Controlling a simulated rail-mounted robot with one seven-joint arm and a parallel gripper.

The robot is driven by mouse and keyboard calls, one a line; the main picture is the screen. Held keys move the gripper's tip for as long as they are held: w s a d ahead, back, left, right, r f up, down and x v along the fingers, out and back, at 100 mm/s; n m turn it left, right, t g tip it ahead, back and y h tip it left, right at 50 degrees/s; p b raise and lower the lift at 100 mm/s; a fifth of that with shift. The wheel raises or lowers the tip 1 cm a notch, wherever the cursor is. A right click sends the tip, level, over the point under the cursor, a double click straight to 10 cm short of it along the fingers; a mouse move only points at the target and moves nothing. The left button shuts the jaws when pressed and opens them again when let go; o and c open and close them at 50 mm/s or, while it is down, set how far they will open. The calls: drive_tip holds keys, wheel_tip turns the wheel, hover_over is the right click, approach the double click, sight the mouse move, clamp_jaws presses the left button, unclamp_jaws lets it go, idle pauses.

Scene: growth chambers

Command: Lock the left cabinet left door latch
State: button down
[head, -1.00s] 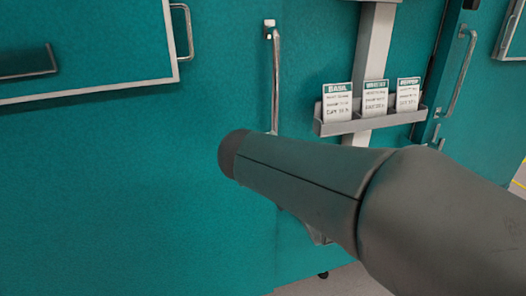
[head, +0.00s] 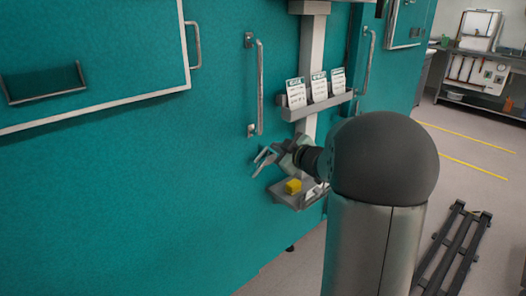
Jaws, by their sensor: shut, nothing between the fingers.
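The teal cabinet door (head: 215,180) fills the left and middle of the head view and looks closed. Its vertical metal handle (head: 260,88) stands near the door's right side. My gripper (head: 268,160) is at the door just below the handle's lower end, reaching in from the right. It is shut and holds nothing. Thin metal bars show at its tip, close to the door face. They are too small to tell which are fingers and which is the latch, or whether they touch. The latch's position cannot be made out.
A grey holder (head: 290,115) with several plant cards sits on the post right of the handle. Below my gripper, a small grey shelf (head: 306,200) carries a yellow block (head: 293,186). A framed panel with another handle (head: 193,45) is at upper left.

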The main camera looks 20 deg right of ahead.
sight(266, 148)
drive_tip(key=x, duration=0.8)
drive_tip(key=shift+w+f+b, duration=0.15)
drive_tip(key=shift+w+b, duration=0.15)
drive_tip(key=shift+w, duration=0.05)
drive_tip(key=f, duration=0.1)
drive_tip(key=w+d+f, duration=0.1)
drive_tip(key=shift+d+f+b, duration=0.2)
drive_tip(key=shift+f+b, duration=0.1)
drive_tip(key=shift+w+d+f, duration=0.15)
drive_tip(key=shift+d+f, duration=0.1)
drive_tip(key=shift+f, duration=0.1)
